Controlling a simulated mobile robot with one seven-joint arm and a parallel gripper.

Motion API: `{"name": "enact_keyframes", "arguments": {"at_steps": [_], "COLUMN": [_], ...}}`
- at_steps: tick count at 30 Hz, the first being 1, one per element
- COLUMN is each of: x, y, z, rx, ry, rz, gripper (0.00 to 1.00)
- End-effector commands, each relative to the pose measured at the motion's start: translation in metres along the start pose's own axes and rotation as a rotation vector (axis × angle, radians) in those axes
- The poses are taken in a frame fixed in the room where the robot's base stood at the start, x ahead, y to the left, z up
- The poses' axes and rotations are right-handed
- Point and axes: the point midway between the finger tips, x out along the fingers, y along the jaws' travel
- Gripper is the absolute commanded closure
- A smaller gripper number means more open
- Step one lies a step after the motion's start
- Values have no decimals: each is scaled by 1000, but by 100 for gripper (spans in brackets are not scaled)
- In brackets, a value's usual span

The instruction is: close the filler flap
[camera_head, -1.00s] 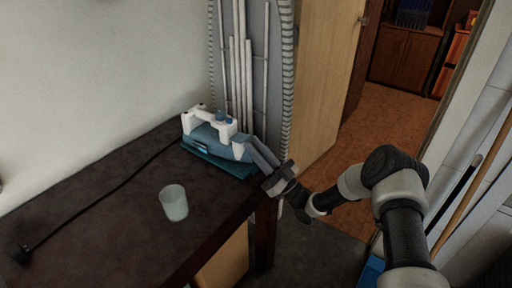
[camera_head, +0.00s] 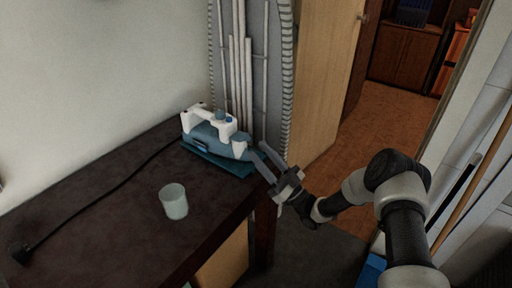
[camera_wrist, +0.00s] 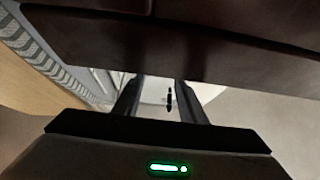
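A blue and white iron (camera_head: 207,134) sits on a flat teal base (camera_head: 222,164) at the far end of the dark table, its nose towards my gripper. The filler flap is too small to make out clearly; a teal part shows on top near the nose, with a small blue knob (camera_head: 229,119) on the white handle. My gripper (camera_head: 257,149) is just right of the nose, its two fingers apart and empty. In the wrist view the gripper (camera_wrist: 160,84) also shows a gap between its fingers; a pale surface with a dark mark shows through it.
A translucent cup (camera_head: 174,203) stands on the dark table (camera_head: 110,215), in front of the iron. A black cord runs along the table to a plug (camera_head: 20,253). An ironing board (camera_head: 273,85) leans behind the iron. A wooden door (camera_head: 330,70) stands at the right.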

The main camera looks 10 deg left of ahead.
Motion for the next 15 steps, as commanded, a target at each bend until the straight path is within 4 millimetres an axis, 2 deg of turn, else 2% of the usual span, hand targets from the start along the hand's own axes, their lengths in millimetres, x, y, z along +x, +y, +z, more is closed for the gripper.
{"name": "enact_keyframes", "arguments": {"at_steps": [1, 9, 15], "x": [-13, -81, -120], "y": [2, 1, 1], "z": [0, 0, 0], "rx": [0, -1, -2], "ry": [-3, -2, 0], "rz": [5, 4, 3], "gripper": [62, 62, 62]}}
